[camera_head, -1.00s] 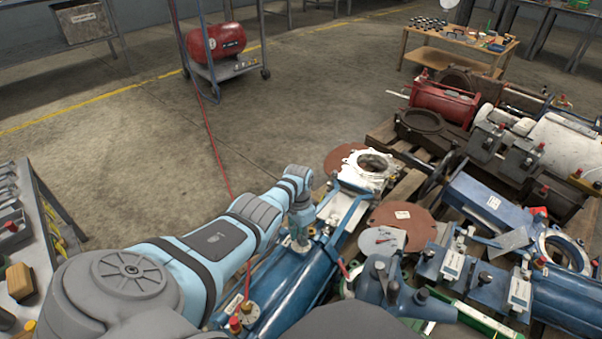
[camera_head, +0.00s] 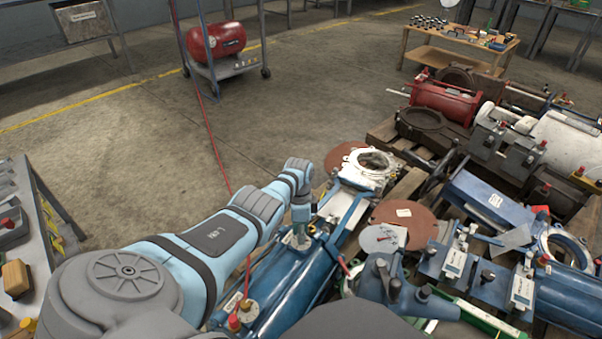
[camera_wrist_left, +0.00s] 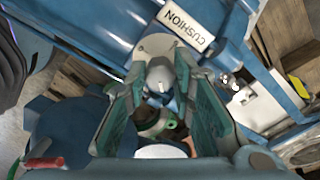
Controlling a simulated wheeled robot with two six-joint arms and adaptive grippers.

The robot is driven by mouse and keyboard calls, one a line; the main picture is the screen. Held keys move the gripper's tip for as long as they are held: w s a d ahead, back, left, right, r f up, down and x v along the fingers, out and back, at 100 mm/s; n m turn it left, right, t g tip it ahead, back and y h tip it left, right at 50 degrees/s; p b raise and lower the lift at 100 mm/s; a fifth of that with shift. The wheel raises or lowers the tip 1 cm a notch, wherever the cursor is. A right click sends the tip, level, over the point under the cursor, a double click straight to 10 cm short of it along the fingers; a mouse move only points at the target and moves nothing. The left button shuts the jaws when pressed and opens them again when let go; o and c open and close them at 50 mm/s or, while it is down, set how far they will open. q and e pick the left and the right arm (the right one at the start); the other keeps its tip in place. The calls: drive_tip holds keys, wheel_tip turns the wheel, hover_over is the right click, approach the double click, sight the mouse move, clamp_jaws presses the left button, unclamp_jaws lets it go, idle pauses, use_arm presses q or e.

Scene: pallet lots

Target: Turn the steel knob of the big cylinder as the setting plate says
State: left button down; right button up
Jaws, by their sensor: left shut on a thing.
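The big blue cylinder (camera_head: 312,268) lies on the pallet in front of me, with a white flange (camera_head: 370,167) at its far end. My left gripper (camera_head: 300,238) reaches down onto its top. In the left wrist view, the fingers of my left gripper (camera_wrist_left: 160,88) are closed around the steel knob (camera_wrist_left: 160,73), whose rounded grey end shows between them. A white plate marked CUSHION (camera_wrist_left: 186,24) is fixed beside the knob. I cannot make out a setting plate or a pointer mark.
Another blue cylinder (camera_head: 567,294) with valve blocks and red-capped fittings lies to the right. Brown round discs (camera_head: 404,219) and a grey disc (camera_head: 380,239) lie between them. A red hose crosses the floor. A steel bench (camera_head: 42,235) stands at the left. Open floor lies beyond.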

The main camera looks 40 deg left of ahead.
use_arm(q)
drive_tip(key=c, duration=1.4)
unclamp_jaws()
drive_tip(key=shift+o, duration=0.2)
wheel_tip(320, 180, up, 12)
drive_tip(key=shift+w+a, duration=0.3)
drive_tip(key=shift+a, duration=0.15)
